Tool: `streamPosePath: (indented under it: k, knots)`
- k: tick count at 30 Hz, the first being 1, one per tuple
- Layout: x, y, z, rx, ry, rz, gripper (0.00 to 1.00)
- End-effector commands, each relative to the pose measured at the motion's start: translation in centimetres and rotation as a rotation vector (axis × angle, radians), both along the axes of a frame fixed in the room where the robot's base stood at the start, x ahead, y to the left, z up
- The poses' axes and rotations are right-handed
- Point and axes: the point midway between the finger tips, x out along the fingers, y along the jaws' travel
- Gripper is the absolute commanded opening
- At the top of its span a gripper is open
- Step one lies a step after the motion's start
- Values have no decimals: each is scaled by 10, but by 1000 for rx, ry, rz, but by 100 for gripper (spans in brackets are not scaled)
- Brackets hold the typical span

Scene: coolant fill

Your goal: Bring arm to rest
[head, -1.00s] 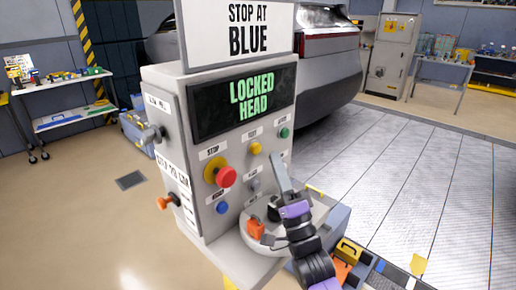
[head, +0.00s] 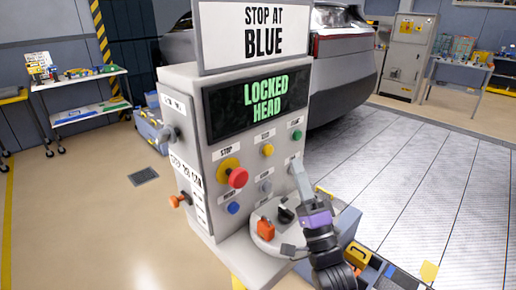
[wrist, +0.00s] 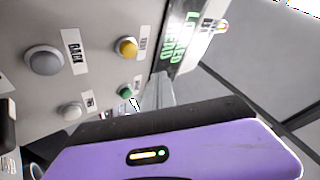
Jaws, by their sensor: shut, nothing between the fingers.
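My arm reaches up from the bottom right of the head view, with a purple band at the wrist. My gripper (head: 297,165) is shut and empty, just in front of the right side of the grey control cabinet (head: 205,215). In the wrist view my gripper (wrist: 160,80) points toward the cabinet face near the green button (wrist: 125,91). I cannot tell whether the fingertips touch the cabinet. The cabinet's screen (head: 255,101) reads "LOCKED HEAD".
A red stop button (head: 238,177) sticks out of the cabinet. A round turntable (head: 265,243) with an orange item (head: 265,228) stands below my wrist. A car (head: 345,75) is behind.

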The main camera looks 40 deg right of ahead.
Motion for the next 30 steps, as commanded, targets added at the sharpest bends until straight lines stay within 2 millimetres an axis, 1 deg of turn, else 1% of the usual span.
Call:
streamPosePath:
  k: [10,14,17,20,23,26,30]
  knots:
    - [0,0,0,-21,9,-20,0]
    - [2,-1,-1,-103,55,-104,0]
    - [0,2,6,-203,96,-193,0]
    - [-7,14,-1,-312,171,-271,0]
    - [-20,32,-17,-430,266,-333,0]
    - [-38,54,-38,-552,368,-374,0]
    - [-69,88,-69,-722,509,-398,0]
